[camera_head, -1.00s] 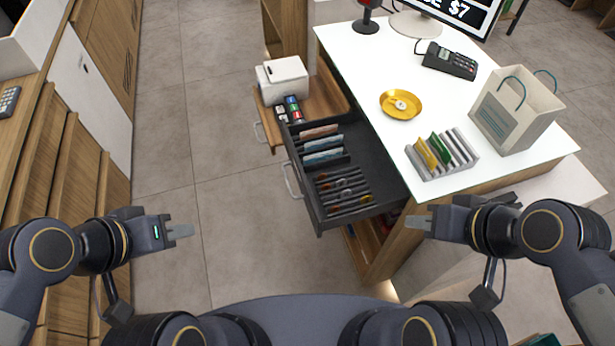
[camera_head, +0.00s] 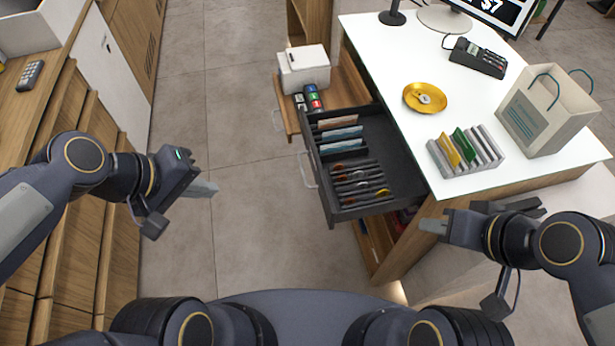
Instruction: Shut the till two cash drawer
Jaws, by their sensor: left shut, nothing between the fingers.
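The cash drawer (camera_head: 325,205) is dark grey and stands pulled out to the left from under the white counter. Banknotes (camera_head: 341,133) and coins in slots show inside it. Its pale bar handle (camera_head: 307,170) is on its left front face. My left gripper (camera_head: 214,188) is shut and empty, in the air to the left of the drawer and apart from the handle. My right gripper (camera_head: 424,226) is at the near side of the counter, right of the drawer. Its fingers show edge-on, so its opening is unclear.
The white counter top (camera_head: 385,60) holds a gold dish (camera_head: 425,98), a card terminal (camera_head: 479,57), a paper bag (camera_head: 545,108) and a card rack (camera_head: 466,150). A white printer (camera_head: 303,69) sits on a wooden pull-out behind the drawer. Wooden drawer fronts (camera_head: 75,215) line the left. Floor between is clear.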

